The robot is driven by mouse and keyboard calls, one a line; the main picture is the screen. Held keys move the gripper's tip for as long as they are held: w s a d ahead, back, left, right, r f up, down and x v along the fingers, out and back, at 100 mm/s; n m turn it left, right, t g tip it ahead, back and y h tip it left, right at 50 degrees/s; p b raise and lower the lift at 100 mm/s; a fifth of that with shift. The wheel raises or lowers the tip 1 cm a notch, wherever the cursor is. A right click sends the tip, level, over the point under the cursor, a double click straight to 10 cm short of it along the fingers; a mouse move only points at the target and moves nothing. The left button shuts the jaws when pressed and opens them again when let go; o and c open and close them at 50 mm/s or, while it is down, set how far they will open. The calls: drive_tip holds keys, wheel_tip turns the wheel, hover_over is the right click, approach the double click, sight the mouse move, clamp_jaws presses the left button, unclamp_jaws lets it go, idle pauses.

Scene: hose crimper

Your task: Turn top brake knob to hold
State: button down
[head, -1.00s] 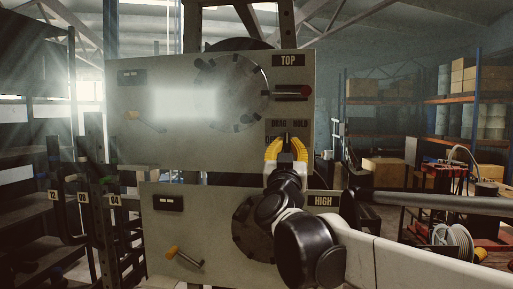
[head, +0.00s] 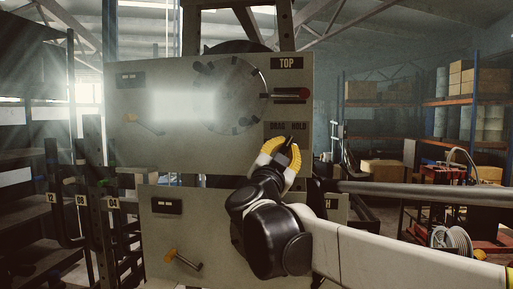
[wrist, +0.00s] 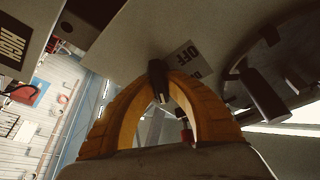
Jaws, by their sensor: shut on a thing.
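The top panel (head: 170,155) carries a TOP sign (head: 287,63). The DRAG and HOLD labels (head: 289,127) sit on its lower right part, just above my gripper (head: 288,146). The small dark brake knob (wrist: 158,82) is between my yellow fingertips, which are shut on it. In the head view the knob is mostly hidden by the fingers, and its dark tip leans up and right, toward HOLD. My gripper is tilted to the right. In the wrist view, an OFF label (wrist: 190,54) shows beside the knob.
Shelving and a hose reel (head: 452,238) stand right.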

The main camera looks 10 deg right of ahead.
idle(0.3)
drive_tip(key=c, duration=1.4)
unclamp_jaws()
drive_tip(key=shift+c, duration=0.2)
drive_tip(key=shift+w, duration=0.15)
drive_tip(key=v, duration=1.2)
drive_tip(key=shift+f, duration=0.15)
drive_tip(key=shift+f, duration=0.1)
